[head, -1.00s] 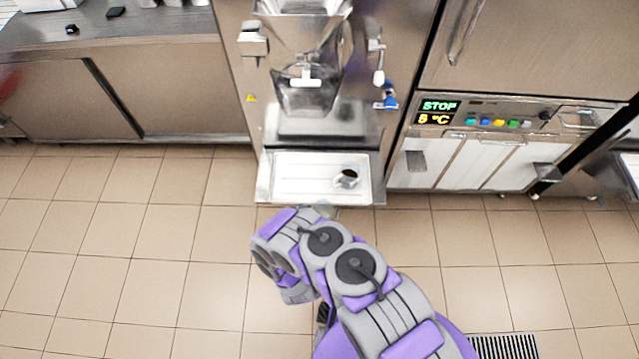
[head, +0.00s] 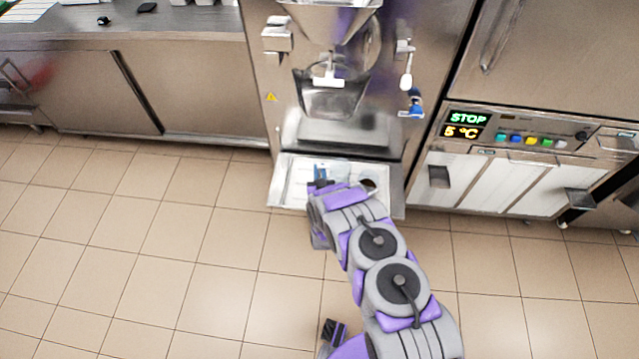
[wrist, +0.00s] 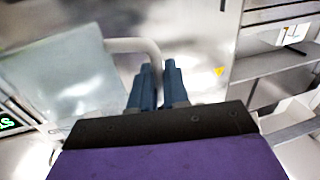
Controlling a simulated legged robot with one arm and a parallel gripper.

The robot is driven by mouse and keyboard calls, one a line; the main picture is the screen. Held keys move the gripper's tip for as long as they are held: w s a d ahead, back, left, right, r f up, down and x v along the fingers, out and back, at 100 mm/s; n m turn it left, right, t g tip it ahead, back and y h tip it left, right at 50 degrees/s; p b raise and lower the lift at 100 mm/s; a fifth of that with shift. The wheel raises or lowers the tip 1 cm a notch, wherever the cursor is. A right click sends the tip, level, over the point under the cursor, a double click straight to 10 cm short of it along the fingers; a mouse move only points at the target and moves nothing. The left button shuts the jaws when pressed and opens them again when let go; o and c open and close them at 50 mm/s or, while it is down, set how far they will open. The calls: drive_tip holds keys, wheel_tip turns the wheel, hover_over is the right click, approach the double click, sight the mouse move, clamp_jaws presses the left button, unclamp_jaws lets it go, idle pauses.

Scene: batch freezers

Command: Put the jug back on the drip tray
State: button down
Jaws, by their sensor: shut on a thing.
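The clear jug (wrist: 60,85) fills the left of the wrist view, with its pale handle (wrist: 132,45) reaching to my fingers. My gripper (wrist: 158,80) has its two blue fingers shut on the handle. In the head view my gripper (head: 320,174) is over the left-middle part of the white drip tray (head: 288,190), below the machine's spout. The jug shows there only as a faint clear shape (head: 348,170) right of the fingers. My arm hides the tray's front middle. I cannot tell whether the jug touches the tray.
A small round thing with a dark middle (head: 367,186) is at the tray's right side, partly hidden by my arm. The batch freezer's steel chute (head: 332,92) is above the tray. A cabinet with a lit panel (head: 510,138) stands right. The tiled floor in front is clear.

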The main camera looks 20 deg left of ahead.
drive_tip(key=f, duration=0.1)
drive_tip(key=a+f, duration=0.1)
drive_tip(key=f, duration=0.1)
drive_tip(key=shift+s+f, duration=0.1)
drive_tip(key=shift+s, duration=0.05)
drive_tip(key=f+b, duration=0.1)
drive_tip(key=f, duration=0.2)
drive_tip(key=shift+d+b, duration=0.35)
drive_tip(key=shift+b, duration=0.05)
drive_tip(key=shift+f+b, duration=0.2)
drive_tip(key=shift+b, duration=0.15)
drive_tip(key=shift+a, duration=0.15)
drive_tip(key=c, duration=1.6)
unclamp_jaws()
drive_tip(key=shift+a, duration=0.1)
drive_tip(key=o, duration=0.5)
drive_tip(key=shift+d, duration=0.2)
